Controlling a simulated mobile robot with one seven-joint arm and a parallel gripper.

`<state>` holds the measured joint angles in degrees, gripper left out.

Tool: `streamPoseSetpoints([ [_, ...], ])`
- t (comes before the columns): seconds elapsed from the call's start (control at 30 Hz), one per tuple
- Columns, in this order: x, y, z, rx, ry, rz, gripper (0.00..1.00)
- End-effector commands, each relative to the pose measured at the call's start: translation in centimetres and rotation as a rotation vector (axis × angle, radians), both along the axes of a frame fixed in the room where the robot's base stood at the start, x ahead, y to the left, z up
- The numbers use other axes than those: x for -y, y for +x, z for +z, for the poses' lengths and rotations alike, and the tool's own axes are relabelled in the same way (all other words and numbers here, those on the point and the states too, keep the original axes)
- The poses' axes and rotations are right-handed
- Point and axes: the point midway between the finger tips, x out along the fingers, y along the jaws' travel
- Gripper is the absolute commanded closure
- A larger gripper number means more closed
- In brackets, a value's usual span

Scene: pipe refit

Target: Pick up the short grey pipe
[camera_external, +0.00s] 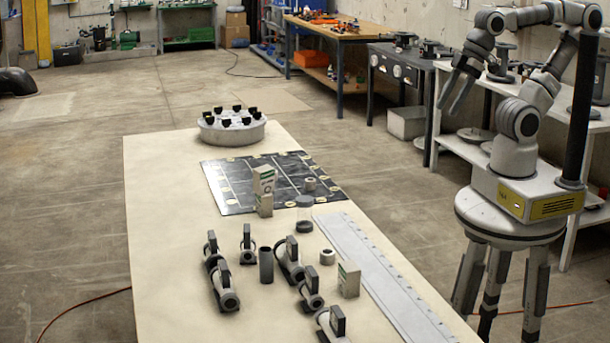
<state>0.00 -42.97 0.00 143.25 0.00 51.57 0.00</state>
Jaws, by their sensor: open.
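A short dark grey pipe (266,265) stands upright on the long pale table (160,230), among several black-handled pipe fittings. Two much shorter light rings also show, one (327,257) to the right of the pipe and one (310,184) on the black mat. My gripper (449,108) hangs in the air at the upper right, off the table's right side and well away from the pipe. Its fingers point down, open, with nothing between them.
Handled fittings (222,287) (289,262) stand close on both sides of the pipe. The table's left part is clear.

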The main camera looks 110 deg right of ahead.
Motion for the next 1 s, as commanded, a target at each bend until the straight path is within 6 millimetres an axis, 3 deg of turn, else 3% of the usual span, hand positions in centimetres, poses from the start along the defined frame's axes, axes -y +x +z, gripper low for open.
streamPoseSetpoints([
  [0.43, 0.0, 0.0, 0.0, 0.000, 0.000, 0.000, 0.35],
  [0.5, 0.0, 0.0, 0.0, 0.000, 0.000, 0.000, 0.26],
  [0.77, 0.0, 0.1, 0.2, -0.001, -0.001, -0.003, 0.26],
  [0.87, 0.1, 1.0, 1.1, -0.003, -0.011, -0.018, 0.26],
  [1.0, 0.5, 4.0, 3.1, -0.007, -0.037, -0.066, 0.26],
])
